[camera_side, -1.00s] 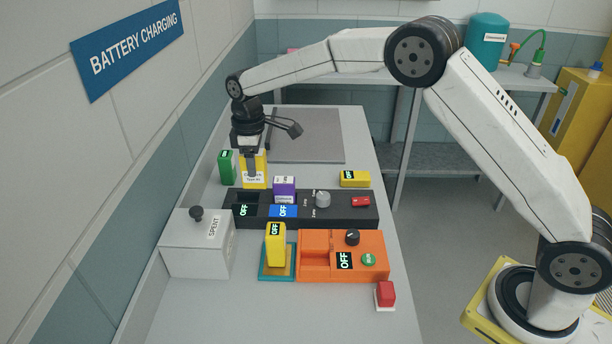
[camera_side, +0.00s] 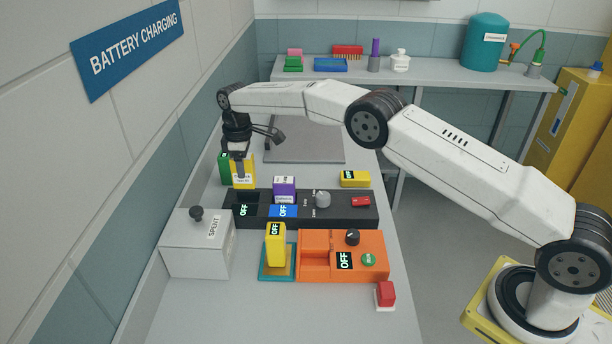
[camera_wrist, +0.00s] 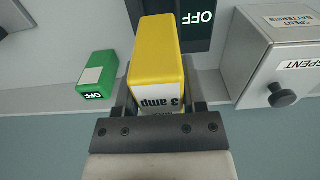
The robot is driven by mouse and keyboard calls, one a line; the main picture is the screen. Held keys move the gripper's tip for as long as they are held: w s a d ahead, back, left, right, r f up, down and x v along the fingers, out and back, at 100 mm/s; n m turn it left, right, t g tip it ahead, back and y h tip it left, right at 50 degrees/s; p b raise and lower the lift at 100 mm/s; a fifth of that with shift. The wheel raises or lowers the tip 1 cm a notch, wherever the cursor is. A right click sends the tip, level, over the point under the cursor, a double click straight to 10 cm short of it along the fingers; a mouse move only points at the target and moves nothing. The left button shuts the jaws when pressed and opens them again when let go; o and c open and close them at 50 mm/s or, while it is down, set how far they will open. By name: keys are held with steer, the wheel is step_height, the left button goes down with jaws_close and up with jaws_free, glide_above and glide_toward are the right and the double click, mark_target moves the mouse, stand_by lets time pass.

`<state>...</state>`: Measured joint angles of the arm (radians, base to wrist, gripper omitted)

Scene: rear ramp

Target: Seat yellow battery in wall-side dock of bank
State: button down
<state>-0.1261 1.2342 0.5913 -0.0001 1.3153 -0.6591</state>
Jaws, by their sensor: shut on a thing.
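The yellow battery (camera_side: 243,170) is held by my gripper (camera_side: 241,172), whose fingers are shut on its sides. In the wrist view the battery (camera_wrist: 157,52) sits between the fingers of my gripper (camera_wrist: 160,98), its "3 amp" label facing the camera. In the side view it is just behind the left, wall-side end of the dark charging bank (camera_side: 320,212). The wall-side dock (camera_side: 245,198) is an empty dark opening above an "OFF" display. A purple battery (camera_side: 284,188) stands in the dock beside it. Whether the held battery touches the bank cannot be told.
A green battery (camera_side: 224,168) stands close left of the held one, by the wall. The grey SPENT box (camera_side: 197,243) is front left. Another yellow battery (camera_side: 275,245) stands on a teal base; an orange unit (camera_side: 318,265) is beside it. A yellow block (camera_side: 354,179) lies behind the bank.

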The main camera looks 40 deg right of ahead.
mark_target(246, 187)
steer(key=shift+f, duration=0.3)
steer(key=shift+f, duration=2.95)
steer(key=shift+f, duration=0.3)
steer(key=shift+c, duration=0.4)
jaws_free()
steer(key=shift+f, duration=0.1)
steer(key=shift+r, duration=4)
steer(key=shift+r, duration=0.1)
